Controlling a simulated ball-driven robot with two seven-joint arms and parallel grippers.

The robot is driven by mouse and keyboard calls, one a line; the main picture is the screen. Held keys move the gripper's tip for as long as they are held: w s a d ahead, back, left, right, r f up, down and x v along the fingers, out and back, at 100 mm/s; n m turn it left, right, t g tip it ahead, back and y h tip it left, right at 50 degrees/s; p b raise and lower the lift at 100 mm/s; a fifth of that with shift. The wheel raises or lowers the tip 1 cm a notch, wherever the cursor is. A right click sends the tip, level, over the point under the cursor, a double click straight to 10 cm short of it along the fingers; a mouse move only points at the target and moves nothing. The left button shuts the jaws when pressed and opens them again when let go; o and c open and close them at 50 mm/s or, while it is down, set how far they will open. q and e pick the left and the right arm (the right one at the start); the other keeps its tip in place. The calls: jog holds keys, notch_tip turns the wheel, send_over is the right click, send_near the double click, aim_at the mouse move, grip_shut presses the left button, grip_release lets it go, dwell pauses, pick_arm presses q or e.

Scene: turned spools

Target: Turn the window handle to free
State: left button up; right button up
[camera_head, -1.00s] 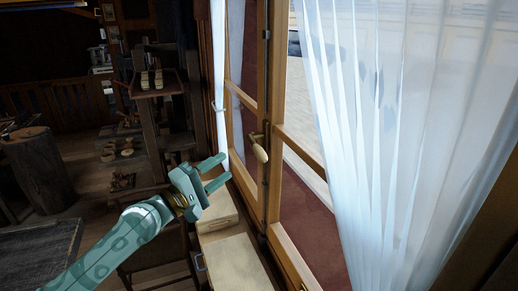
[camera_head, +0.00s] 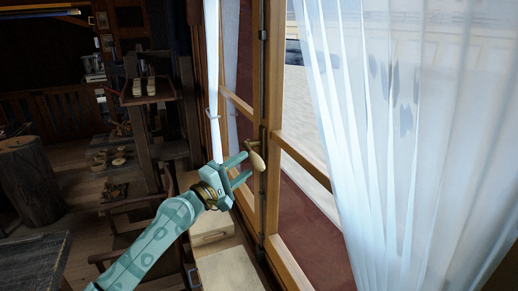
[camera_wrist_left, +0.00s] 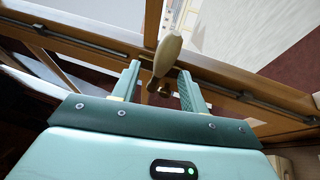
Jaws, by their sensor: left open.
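The window handle (camera_head: 256,160) is a pale wooden knob-like grip on a dark metal mount, set on the wooden window frame (camera_head: 270,200). My left gripper (camera_head: 242,168) is open just left of the handle. In the left wrist view the handle (camera_wrist_left: 167,54) shows between and beyond the two open fingers (camera_wrist_left: 157,84). I cannot tell whether either finger touches it. My right gripper is not in view.
White sheer curtains (camera_head: 375,130) hang at the right, and a narrow tied one (camera_head: 213,90) hangs left of the handle. Pale boxes (camera_head: 225,268) stand below the window. A shelf stand (camera_head: 150,95) and a stump (camera_head: 30,178) are farther left.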

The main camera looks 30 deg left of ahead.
aim_at(255, 154)
pick_arm(q)
jog(key=x, duration=0.5)
jog(key=shift+w, duration=0.3)
jog(key=shift+x, duration=0.75)
grip_shut()
jog(key=p, duration=0.2)
jog(key=shift+r+n+p, duration=0.4)
jog(key=shift+f, duration=0.15)
